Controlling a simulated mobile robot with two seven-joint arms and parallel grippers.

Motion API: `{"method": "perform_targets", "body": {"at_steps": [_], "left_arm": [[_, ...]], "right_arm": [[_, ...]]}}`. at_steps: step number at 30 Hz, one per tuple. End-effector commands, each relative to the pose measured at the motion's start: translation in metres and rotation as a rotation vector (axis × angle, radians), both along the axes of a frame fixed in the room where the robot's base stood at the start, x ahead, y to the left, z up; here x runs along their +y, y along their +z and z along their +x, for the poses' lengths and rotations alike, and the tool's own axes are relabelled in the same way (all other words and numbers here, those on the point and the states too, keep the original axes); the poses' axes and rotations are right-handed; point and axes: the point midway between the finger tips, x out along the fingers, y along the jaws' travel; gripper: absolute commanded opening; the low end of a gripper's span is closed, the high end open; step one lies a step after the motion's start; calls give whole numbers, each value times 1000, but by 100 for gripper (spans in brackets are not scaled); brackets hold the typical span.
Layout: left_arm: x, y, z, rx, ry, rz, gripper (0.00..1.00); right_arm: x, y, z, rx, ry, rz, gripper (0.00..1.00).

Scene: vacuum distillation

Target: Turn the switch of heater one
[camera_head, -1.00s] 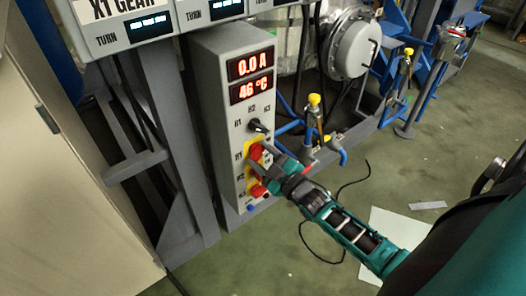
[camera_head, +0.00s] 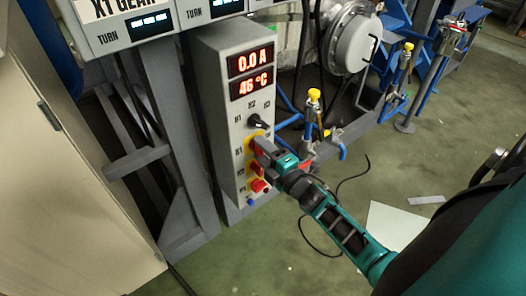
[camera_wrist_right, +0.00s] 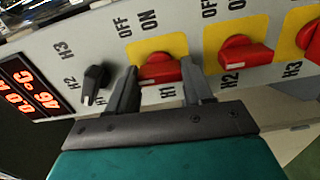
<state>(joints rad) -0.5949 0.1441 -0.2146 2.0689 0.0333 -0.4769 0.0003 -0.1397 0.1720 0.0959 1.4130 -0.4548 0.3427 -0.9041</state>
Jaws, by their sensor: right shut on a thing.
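The grey control box (camera_head: 220,120) stands upright left of centre in the head view, its displays reading 0.0 A and 46 °C. Its red H1 switch (camera_wrist_right: 160,73) sits on a yellow plate marked OFF and ON. My right gripper (camera_head: 260,150) reaches the box from the lower right. In the right wrist view, the two dark fingers (camera_wrist_right: 159,84) stand either side of the H1 switch and are shut on it. In the head view the gripper hides most of this switch. My left gripper is not in view.
The red H2 switch (camera_wrist_right: 245,53) and H3 switch (camera_wrist_right: 310,40) lie beside H1. A black selector knob (camera_head: 257,121) sits above. A yellow-topped valve (camera_head: 314,96) and blue pipework stand right of the box. A pale cabinet (camera_head: 70,170) is at left.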

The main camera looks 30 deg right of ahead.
Motion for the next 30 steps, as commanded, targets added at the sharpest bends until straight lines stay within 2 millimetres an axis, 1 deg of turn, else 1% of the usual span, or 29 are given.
{"method": "perform_targets", "body": {"at_steps": [6,20,21,28,29,30], "left_arm": [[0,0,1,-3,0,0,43],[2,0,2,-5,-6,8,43],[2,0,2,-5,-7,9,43],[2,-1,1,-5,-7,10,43],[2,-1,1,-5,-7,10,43],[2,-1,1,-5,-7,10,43]], "right_arm": [[1,0,0,-4,1,-53,21],[0,0,0,-5,1,-70,21],[0,0,0,-5,1,-71,52],[0,0,0,-4,1,-68,74],[0,0,0,-4,0,-68,77],[0,0,0,-5,0,-67,77]]}}
